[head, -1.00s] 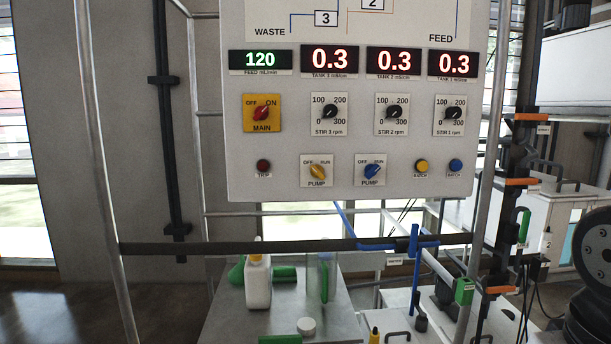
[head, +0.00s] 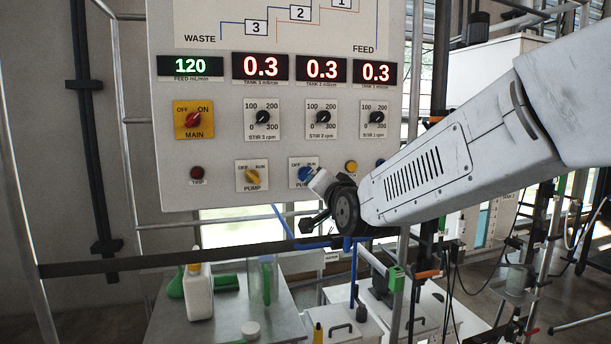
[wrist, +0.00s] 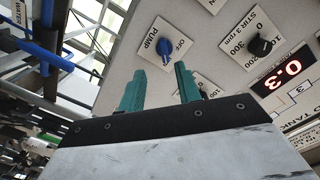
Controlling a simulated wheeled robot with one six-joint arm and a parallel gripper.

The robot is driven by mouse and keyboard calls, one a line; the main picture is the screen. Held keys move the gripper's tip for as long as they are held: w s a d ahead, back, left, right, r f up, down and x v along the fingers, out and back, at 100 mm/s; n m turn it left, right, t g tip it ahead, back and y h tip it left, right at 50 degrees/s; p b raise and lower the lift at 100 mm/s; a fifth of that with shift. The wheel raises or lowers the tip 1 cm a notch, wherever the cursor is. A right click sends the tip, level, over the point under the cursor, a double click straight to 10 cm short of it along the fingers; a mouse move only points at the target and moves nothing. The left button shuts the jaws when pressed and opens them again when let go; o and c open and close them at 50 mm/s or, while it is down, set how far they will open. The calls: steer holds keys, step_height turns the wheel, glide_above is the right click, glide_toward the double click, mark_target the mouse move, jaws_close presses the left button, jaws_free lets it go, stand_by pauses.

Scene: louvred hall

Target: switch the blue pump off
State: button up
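The blue pump knob (head: 304,174) is on the lower row of the white control panel, on a white OFF/RUN plate. My arm's end partly covers that plate in the head view. In the wrist view the blue knob (wrist: 164,48) is in full view, its long end turned away from the OFF mark, on the RUN side. My gripper (wrist: 160,86) shows two teal fingers spread apart with nothing between them. The knob appears beyond the fingertips, with no contact seen. In the head view the fingers are hard to make out.
A yellow pump knob (head: 252,176) is left of the blue one, with a red trip light (head: 197,173) farther left. The main switch (head: 193,119) and stir dials (head: 323,117) are above. A dark rail (head: 180,258) crosses below the panel, over a bench with bottles (head: 198,293).

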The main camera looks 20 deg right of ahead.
mark_target(307, 175)
steer(key=shift+w+r, duration=0.15)
steer(key=shift+w, duration=2.5)
steer(key=shift+w+r, duration=0.15)
steer(key=shift+w, duration=2.5)
jaws_close()
